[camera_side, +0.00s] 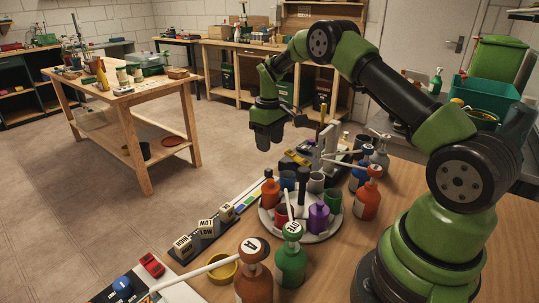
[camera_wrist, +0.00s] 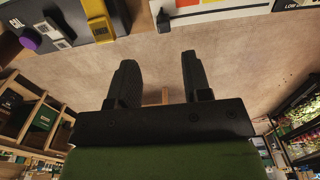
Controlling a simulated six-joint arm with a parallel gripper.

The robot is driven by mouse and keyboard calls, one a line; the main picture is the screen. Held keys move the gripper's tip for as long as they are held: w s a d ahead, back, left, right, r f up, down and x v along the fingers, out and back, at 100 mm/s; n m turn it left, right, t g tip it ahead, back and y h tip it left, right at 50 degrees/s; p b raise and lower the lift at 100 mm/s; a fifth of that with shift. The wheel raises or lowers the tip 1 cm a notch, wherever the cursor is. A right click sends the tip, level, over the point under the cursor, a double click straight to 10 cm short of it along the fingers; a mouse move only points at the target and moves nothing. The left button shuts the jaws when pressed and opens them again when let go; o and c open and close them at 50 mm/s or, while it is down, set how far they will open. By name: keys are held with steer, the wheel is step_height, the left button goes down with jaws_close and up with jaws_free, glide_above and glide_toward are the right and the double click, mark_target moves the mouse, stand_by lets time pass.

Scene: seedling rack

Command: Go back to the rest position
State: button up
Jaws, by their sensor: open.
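My gripper (camera_side: 300,119) hangs in the air beyond the far-left edge of the wooden work table (camera_side: 420,184), above the level of the things on it. In the wrist view my gripper (camera_wrist: 158,70) has its two dark fingers spread, with a clear gap and nothing between them. Floor shows behind the fingers. In the side view the fingers are small and dark.
A round white carousel (camera_side: 312,238) holds cups and bottles. Orange (camera_side: 254,282) and green (camera_side: 291,262) bottles stand in front. Lettered blocks (camera_side: 206,228) line the left edge. A yellow part (camera_wrist: 97,18) shows near the fingers. Air around my gripper is clear.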

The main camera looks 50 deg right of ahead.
steer(key=shift+r, duration=0.6)
steer(key=s+a+r+m+t, duration=0.1)
steer(key=s+a+r+t, duration=0.15)
steer(key=a+r, duration=0.45)
steer(key=s+a+r+m+t, duration=0.1)
steer(key=s+a+r, duration=0.25)
steer(key=r, duration=0.75)
steer(key=s+a+r+m+t+y, duration=0.1)
steer(key=s+a, duration=0.3)
steer(key=s, duration=0.5)
steer(key=s+a+r+m+t+y, duration=0.1)
steer(key=s+a+t, duration=0.1)
steer(key=s, duration=0.8)
steer(key=shift+a+t, duration=0.35)
steer(key=shift+a, duration=0.55)
